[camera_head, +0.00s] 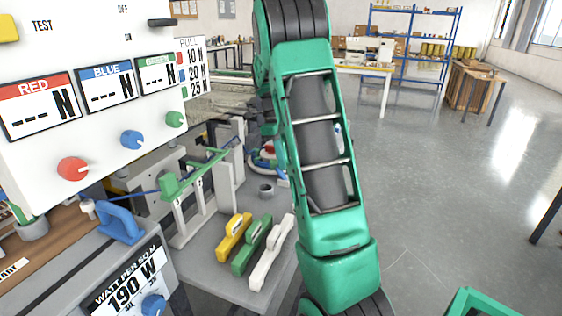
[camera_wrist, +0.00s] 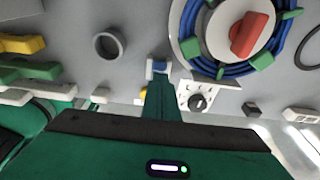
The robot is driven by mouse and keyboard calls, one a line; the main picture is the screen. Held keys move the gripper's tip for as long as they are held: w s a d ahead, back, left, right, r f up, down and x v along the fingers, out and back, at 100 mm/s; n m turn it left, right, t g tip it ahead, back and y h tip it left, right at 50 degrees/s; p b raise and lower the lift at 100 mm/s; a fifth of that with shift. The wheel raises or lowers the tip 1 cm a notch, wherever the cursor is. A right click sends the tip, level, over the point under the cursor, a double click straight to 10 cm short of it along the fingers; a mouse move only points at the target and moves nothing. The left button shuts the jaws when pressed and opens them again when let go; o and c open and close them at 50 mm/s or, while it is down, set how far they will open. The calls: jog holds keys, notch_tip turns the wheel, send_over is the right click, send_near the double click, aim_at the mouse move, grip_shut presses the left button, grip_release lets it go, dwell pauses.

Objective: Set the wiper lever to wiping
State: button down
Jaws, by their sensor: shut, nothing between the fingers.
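No part is labelled as the wiper lever, and I cannot tell which one it is. A green lever-like piece (camera_head: 185,182) with a blue rod sits on a grey stand in the head view. A blue handle (camera_head: 120,223) stands at the lower left. In the wrist view a red handle (camera_wrist: 249,36) sits on a pale round disc inside a blue ring (camera_wrist: 191,38) with green clips. My gripper (camera_wrist: 159,70) is shut and empty, below and left of the disc in that view. In the head view my gripper is hidden behind my arm.
Yellow (camera_head: 234,237), green (camera_head: 252,245) and white (camera_head: 272,252) handled blocks lie on the grey bench. A grey ring (camera_wrist: 109,44) and a white box with a black knob (camera_wrist: 198,102) are near my gripper. A white panel (camera_head: 100,150) with coloured knobs stands left. Open floor lies right.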

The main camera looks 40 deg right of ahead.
jog(key=shift+w+a, duration=0.35)
jog(key=shift+w, duration=0.15)
jog(key=shift+w+r, duration=0.1)
notch_tip(320, 180, up, 9)
jog(key=w, duration=0.1)
jog(key=shift+w+a, duration=0.25)
jog(key=shift+w, duration=0.1)
jog(key=shift+r, duration=0.1)
jog(key=s+a+f+n, duration=0.2)
jog(key=s+a+n, duration=0.4)
jog(key=s+n, duration=0.2)
jog(key=s+a+f+n+t, duration=0.1)
jog(key=s+a+n, duration=0.5)
jog(key=s, duration=0.7)
jog(key=s+a+f+n+t+y, duration=0.1)
jog(key=s+a+f+n, duration=0.3)
jog(key=s+a+n, duration=0.3)
jog(key=s+n, duration=0.4)
jog(key=shift+s, duration=0.15)
